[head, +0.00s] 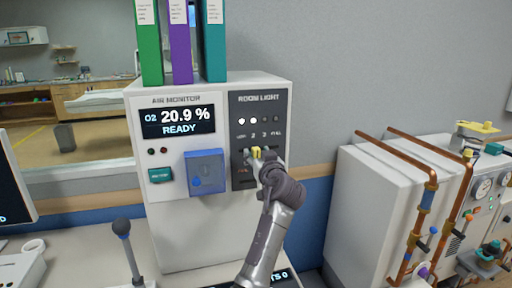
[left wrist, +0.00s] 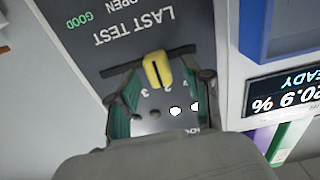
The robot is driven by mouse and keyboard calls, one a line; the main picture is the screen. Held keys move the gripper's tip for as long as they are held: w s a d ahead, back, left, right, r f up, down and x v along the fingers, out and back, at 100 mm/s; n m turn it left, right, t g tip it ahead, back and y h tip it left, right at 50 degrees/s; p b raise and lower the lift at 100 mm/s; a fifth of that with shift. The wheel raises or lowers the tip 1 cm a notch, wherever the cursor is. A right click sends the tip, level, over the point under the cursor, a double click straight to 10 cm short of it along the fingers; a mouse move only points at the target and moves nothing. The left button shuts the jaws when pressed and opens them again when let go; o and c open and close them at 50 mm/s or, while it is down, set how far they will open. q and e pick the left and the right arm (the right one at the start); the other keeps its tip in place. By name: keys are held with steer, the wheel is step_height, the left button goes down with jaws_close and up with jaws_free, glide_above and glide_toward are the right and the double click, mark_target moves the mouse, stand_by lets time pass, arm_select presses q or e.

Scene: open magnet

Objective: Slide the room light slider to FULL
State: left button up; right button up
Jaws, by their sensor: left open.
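The room light panel (head: 259,109) is a dark plate on the white cabinet, with a row of lamps, two of them lit. Its yellow slider knob (head: 256,152) also shows in the left wrist view (left wrist: 157,70), part-way along a dark slot, near the marks 2 and 3. My left gripper (head: 259,157) is at the slider. In the left wrist view its open fingers (left wrist: 161,75) stand on either side of the knob, with gaps visible. The gripper hides part of the slot in the head view. My right gripper is in neither view.
Left of the slider, a blue box (head: 205,172) sticks out from the cabinet below the air monitor display (head: 178,121). Binders (head: 180,45) stand on top. A white unit with copper pipes (head: 430,205) is at the right. A lever (head: 125,240) stands at lower left.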

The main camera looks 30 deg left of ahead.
arm_select(q)
steer(key=shift+x, duration=1.05)
jaws_close()
